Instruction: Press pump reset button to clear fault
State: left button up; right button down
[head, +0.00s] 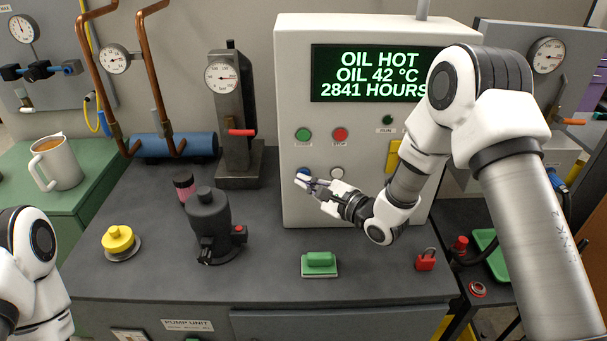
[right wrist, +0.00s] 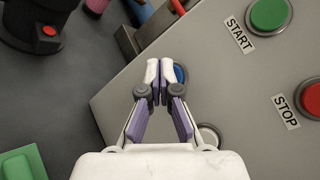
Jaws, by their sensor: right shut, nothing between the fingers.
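The pale pump control cabinet (head: 300,90) has a lit display (head: 375,74) reading OIL HOT, OIL 42 °C, 2841 HOURS. Below it are a green START button (head: 303,134), a red STOP button (head: 340,134), a blue button (head: 303,173) and a white button (head: 337,173). No label for the blue or white button is readable. My right gripper (head: 299,180) is shut and empty, its tips at the blue button. In the right wrist view the fingertips (right wrist: 160,66) partly cover the blue button (right wrist: 181,74); I cannot tell whether they touch. My left gripper is out of view.
A black pump-like device (head: 208,222), a yellow-knobbed piece (head: 118,240), a green-handled block (head: 320,263) and a red padlock (head: 426,260) stand on the dark bench (head: 270,290). A gauge stand (head: 238,150) is left of the cabinet. Bench space before the cabinet is mostly clear.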

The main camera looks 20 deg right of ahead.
jog(key=shift+w+d, duration=0.1)
jog(key=shift+w, duration=0.25)
dwell(0.6)
jog(key=shift+s, duration=0.1)
jog(key=shift+s+a, duration=0.25)
jog(key=shift+s, duration=0.4)
jog(key=s, duration=0.2)
jog(key=s+a, duration=0.1)
jog(key=s, duration=0.1)
jog(key=shift+s+a, duration=0.15)
jog(key=shift+s, duration=0.25)
dwell(0.5)
